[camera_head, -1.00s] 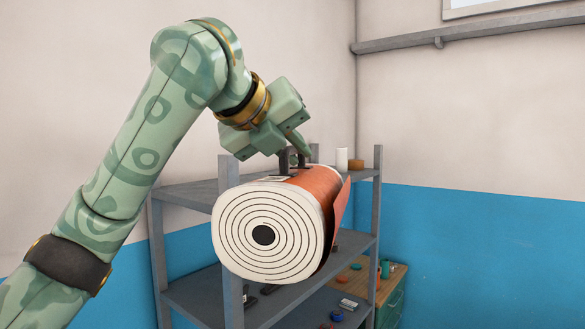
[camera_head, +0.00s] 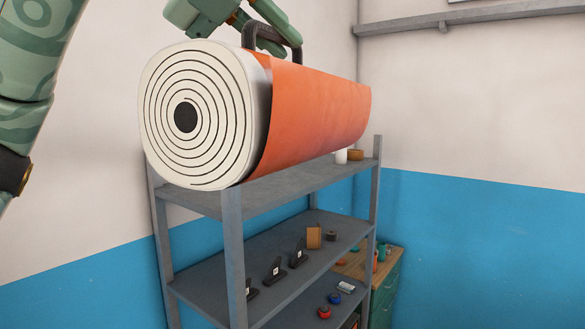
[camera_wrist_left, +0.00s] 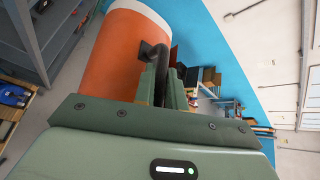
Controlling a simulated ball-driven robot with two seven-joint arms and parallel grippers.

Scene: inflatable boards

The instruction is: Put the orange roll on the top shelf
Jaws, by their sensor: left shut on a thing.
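The orange roll (camera_head: 315,108) is a thick rolled board with a white spiral end and a dark carry handle (camera_head: 262,36) on top. In the head view it hangs level, in front of and above the grey shelf unit's top shelf (camera_head: 268,190). I cannot tell whether it touches the shelf. My left gripper (camera_head: 266,45) is shut on the handle, its upper part cut off by the frame top. In the left wrist view the gripper (camera_wrist_left: 165,82) holds the handle, with the orange roll (camera_wrist_left: 112,52) beyond. My right gripper is not in view.
A white cylinder (camera_head: 341,156) and a brown round item (camera_head: 356,154) stand at the top shelf's far end. The middle shelf (camera_head: 235,255) holds black stands and small boxes. A green wooden-topped cabinet (camera_head: 388,285) stands behind at right. A wall rail (camera_head: 450,22) runs above.

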